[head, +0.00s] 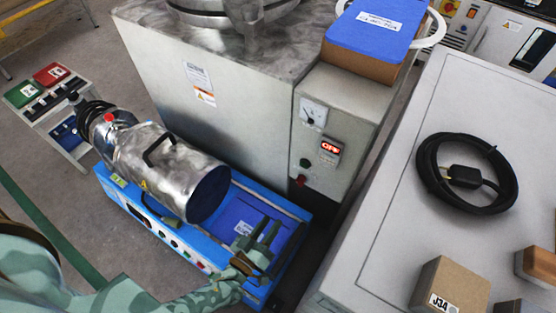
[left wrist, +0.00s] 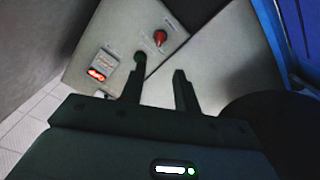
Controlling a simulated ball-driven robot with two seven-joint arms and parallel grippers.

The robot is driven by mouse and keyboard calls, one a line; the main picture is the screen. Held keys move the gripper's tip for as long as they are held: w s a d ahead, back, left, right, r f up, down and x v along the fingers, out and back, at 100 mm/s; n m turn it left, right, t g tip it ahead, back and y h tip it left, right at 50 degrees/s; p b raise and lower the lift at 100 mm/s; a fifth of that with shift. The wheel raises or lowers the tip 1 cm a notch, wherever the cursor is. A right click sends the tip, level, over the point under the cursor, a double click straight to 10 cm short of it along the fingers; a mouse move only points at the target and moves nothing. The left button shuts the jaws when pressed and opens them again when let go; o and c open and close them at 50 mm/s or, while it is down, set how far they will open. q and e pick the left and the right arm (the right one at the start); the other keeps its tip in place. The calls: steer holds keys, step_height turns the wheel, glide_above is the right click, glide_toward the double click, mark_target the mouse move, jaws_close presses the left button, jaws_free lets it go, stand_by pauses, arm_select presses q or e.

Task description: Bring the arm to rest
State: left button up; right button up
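My left gripper (head: 262,238) is in the lower middle of the head view, over the blue tray end of the blue machine (head: 295,212). Its two fingers are apart with nothing between them. In the left wrist view the gripper (left wrist: 158,88) also shows its fingers apart and empty, with the control panel behind them. My left arm (head: 130,295) comes in from the lower left in a camouflage pattern. My right gripper is not in view.
A metal cylinder (head: 165,170) lies on the blue machine, close left of the gripper. A large metal cabinet (head: 240,110) stands behind, with a lit red display (head: 330,150). A grey table (head: 395,180) at right holds a coiled black cable (head: 428,165) and a cardboard box (head: 450,280).

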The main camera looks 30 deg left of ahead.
arm_select(q)
steer(key=shift+s, duration=0.7)
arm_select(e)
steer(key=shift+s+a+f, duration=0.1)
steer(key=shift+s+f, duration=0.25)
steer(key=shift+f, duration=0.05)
